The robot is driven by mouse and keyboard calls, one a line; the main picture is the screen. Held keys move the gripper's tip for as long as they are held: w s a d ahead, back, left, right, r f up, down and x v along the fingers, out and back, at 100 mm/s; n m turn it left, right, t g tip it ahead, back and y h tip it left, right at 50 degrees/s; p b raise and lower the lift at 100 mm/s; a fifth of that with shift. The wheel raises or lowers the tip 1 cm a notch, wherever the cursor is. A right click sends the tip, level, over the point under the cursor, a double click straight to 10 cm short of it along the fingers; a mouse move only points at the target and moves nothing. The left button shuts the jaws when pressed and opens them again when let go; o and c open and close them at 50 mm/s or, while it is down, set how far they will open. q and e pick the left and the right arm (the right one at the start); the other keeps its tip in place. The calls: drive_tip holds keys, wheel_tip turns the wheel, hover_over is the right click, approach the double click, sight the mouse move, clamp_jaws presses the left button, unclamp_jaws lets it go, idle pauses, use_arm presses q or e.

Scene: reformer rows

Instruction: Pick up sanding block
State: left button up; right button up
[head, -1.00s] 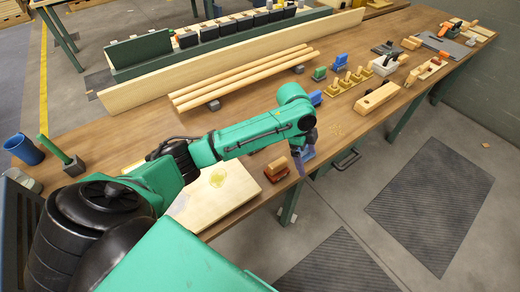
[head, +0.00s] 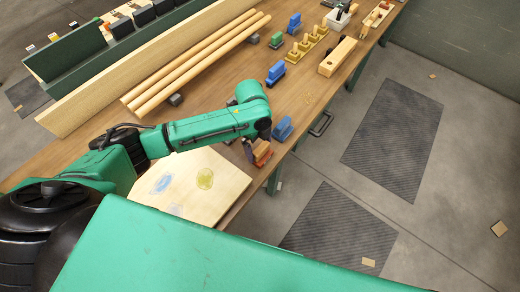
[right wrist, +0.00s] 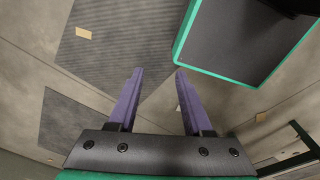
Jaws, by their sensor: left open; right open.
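A small block with a red base and a wooden top (head: 263,154) lies near the table's front edge; it looks like the sanding block, though blue blocks (head: 282,128) (head: 276,72) of similar size lie near it. My left gripper (head: 249,151) is open and points down just left of the red-based block, partly hidden by my arm. Whether it touches the block cannot be told. My right gripper (right wrist: 158,73) is open and empty in the right wrist view, with floor beyond its purple fingers.
A pale board (head: 215,180) with yellow and blue marks lies left of the block on the wooden table (head: 205,100). Long wooden rods (head: 200,62) lie farther back. A green block (head: 277,40) and a pegged holder (head: 306,45) stand beyond. Dark mats (head: 392,140) lie on the floor.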

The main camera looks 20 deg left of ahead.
sight(261, 148)
use_arm(q)
drive_tip(key=shift+s+d+f, duration=0.1)
drive_tip(key=shift+d+f, duration=0.05)
drive_tip(key=shift+f, duration=0.5)
drive_tip(key=shift+d+f, duration=0.15)
drive_tip(key=shift+f, duration=0.1)
drive_tip(key=c, duration=1.1)
use_arm(e)
drive_tip(key=shift+a+r, duration=0.15)
drive_tip(key=shift+a, duration=0.2)
drive_tip(key=shift+d, duration=0.1)
use_arm(q)
drive_tip(key=shift+r, duration=0.3)
wheel_tip(261, 148, up, 20)
drive_tip(key=shift+f+b, duration=0.25)
drive_tip(key=shift+b, duration=0.9)
use_arm(e)
wheel_tip(261, 148, down, 2)
drive_tip(key=shift+f, duration=0.1)
